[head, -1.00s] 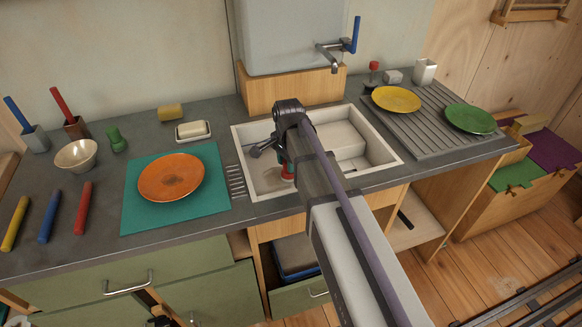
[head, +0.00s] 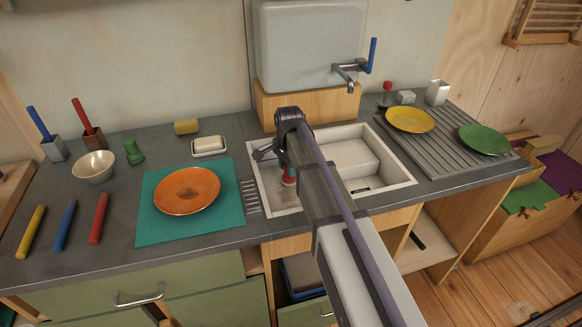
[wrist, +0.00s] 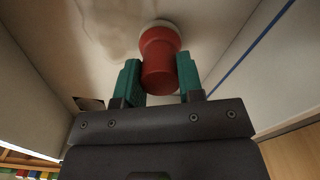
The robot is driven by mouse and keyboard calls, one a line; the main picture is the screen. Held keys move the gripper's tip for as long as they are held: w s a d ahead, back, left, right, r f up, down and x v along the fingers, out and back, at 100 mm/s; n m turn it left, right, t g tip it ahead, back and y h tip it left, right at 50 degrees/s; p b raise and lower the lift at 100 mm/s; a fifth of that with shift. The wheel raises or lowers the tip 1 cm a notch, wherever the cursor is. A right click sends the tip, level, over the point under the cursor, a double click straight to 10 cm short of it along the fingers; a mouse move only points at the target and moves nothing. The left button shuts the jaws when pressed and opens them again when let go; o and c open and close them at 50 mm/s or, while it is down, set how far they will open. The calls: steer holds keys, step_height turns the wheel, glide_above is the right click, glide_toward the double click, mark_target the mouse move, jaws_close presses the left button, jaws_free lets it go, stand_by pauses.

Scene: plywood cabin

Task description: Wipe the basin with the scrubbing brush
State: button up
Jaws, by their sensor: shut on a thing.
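The white basin (head: 408,183) is set in the grey counter, with a raised white block-like part (head: 349,160) inside it. The scrubbing brush (head: 289,177) has a red handle and is in the left part of the basin. In the wrist view my gripper (wrist: 159,70) has its green fingers on either side of the red brush handle (wrist: 160,62), shut on it. The brush's pale head points at the basin surface and appears to meet it. Brownish smears (wrist: 100,28) show on that surface beside the brush. My arm hides part of the basin.
A tap (head: 350,70) with a blue lever hangs from the tank behind the basin. An orange plate (head: 187,190) lies on a teal mat (head: 150,232) to the left. Yellow (head: 410,119) and green (head: 485,139) plates lie on the drainer to the right.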

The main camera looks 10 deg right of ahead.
steer(key=shift+s+d, duration=0.15)
steer(key=shift+s, duration=0.35)
steer(key=shift+s+d, duration=0.15)
steer(key=shift+s, duration=0.35)
steer(key=shift+s+d, duration=0.2)
steer(key=shift+s, duration=4.05)
steer(key=shift+a, duration=0.4)
steer(key=shift+w+a, duration=0.65)
steer(key=shift+w, duration=0.3)
steer(key=shift+w+a, duration=0.15)
steer(key=shift+w, duration=3.95)
steer(key=shift+w+r+p, duration=0.35)
steer(key=shift+r+p, duration=0.25)
steer(key=shift+p, duration=0.05)
step_height(320, 180, up, 6)
steer(key=p, duration=0.6)
steer(key=shift+r, duration=0.15)
